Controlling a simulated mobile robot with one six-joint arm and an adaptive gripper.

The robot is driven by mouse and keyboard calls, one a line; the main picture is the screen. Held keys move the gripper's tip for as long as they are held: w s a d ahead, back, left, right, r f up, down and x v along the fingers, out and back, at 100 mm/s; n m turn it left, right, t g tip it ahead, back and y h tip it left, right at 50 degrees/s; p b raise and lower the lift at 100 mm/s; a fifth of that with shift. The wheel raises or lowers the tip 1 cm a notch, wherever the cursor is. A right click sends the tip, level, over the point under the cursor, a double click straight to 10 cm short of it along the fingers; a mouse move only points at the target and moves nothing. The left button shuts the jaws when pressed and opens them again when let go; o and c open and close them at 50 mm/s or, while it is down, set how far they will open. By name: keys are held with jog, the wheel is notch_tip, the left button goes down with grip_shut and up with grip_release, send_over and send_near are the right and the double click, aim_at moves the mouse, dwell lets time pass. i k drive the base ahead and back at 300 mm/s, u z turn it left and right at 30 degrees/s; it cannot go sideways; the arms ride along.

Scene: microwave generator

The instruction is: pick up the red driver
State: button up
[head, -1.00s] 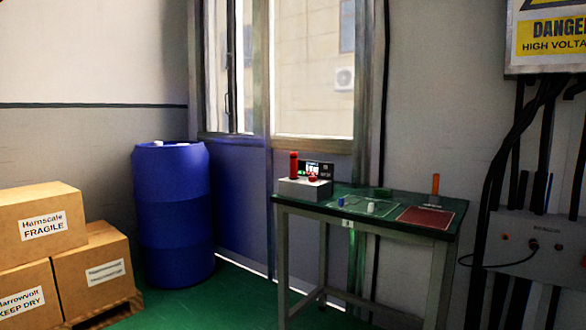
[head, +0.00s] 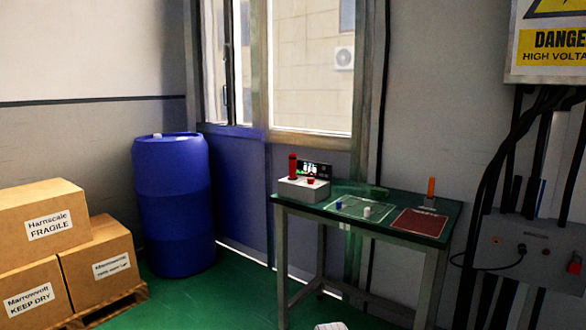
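A red upright cylinder (head: 293,166), which looks like the red driver, stands at the left back of the light grey box (head: 303,190) on the green-topped table (head: 392,236). A shorter red knob-like piece (head: 311,181) is on the same box. An orange upright handle (head: 431,188) stands at the table's right back, by the red mat. My gripper is not clearly in view, so its opening and contents are hidden.
The red mat (head: 420,222) and small blue (head: 338,204) and white (head: 367,212) pieces are on the table. A blue drum (head: 172,205) and cardboard boxes (head: 95,262) stand left. Cables (head: 490,180) hang right. Green floor before the table is mostly clear.

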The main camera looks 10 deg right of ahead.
aim_at(292, 156)
jog(key=u, duration=0.05)
jog(key=k, duration=0.65)
jog(key=u, duration=0.5)
jog(key=i, duration=1.8)
jog(key=z, duration=0.35)
